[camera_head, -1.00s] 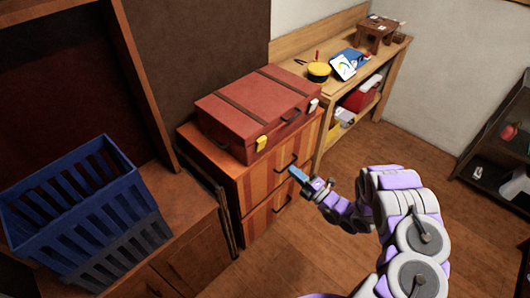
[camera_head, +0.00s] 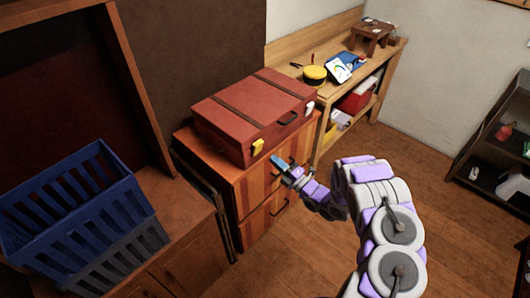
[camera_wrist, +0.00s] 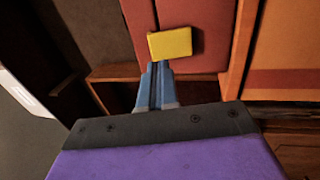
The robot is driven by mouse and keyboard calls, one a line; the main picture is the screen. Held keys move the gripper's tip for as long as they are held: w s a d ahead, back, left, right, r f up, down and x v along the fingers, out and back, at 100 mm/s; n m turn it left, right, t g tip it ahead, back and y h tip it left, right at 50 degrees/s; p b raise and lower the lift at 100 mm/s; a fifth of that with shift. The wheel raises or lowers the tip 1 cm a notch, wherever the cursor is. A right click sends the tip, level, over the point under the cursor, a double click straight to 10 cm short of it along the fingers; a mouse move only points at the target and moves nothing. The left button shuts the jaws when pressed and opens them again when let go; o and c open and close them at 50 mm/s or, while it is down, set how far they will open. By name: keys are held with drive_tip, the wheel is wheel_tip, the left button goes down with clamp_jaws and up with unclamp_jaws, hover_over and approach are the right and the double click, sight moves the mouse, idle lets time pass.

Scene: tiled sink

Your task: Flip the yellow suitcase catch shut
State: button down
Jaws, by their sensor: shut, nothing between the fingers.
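The red suitcase (camera_head: 250,108) lies closed-looking on top of a striped wooden drawer cabinet. Its yellow catch (camera_head: 257,146) is on the front face near the left end; whether it is up or down is hard to tell. In the wrist view the yellow catch (camera_wrist: 170,43) fills a small block just beyond my fingertips, against the red suitcase (camera_wrist: 195,15). My gripper (camera_head: 276,160) is shut and empty, in front of the cabinet, slightly below and right of the catch. In the wrist view the blue fingers (camera_wrist: 158,68) lie together, pointing at the catch; contact cannot be told.
A white catch (camera_head: 310,107) sits at the suitcase's right end, with a dark handle (camera_head: 288,118) between. The drawer cabinet (camera_head: 262,194) has protruding handles. A blue crate (camera_head: 80,205) stands at left, a workbench (camera_head: 385,62) behind right. Floor at right is open.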

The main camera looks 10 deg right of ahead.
sight(260, 147)
drive_tip(key=x, duration=0.5)
drive_tip(key=shift+w+d, duration=0.15)
drive_tip(key=shift+d, duration=0.05)
drive_tip(key=shift+w+a+r+b, duration=0.1)
drive_tip(key=shift+w+a+b, duration=0.25)
drive_tip(key=shift+a, duration=0.1)
drive_tip(key=shift+w+r, duration=0.15)
drive_tip(key=shift+r, duration=0.1)
drive_tip(key=shift+f+g+h, duration=0.2)
drive_tip(key=shift+g+h, duration=0.1)
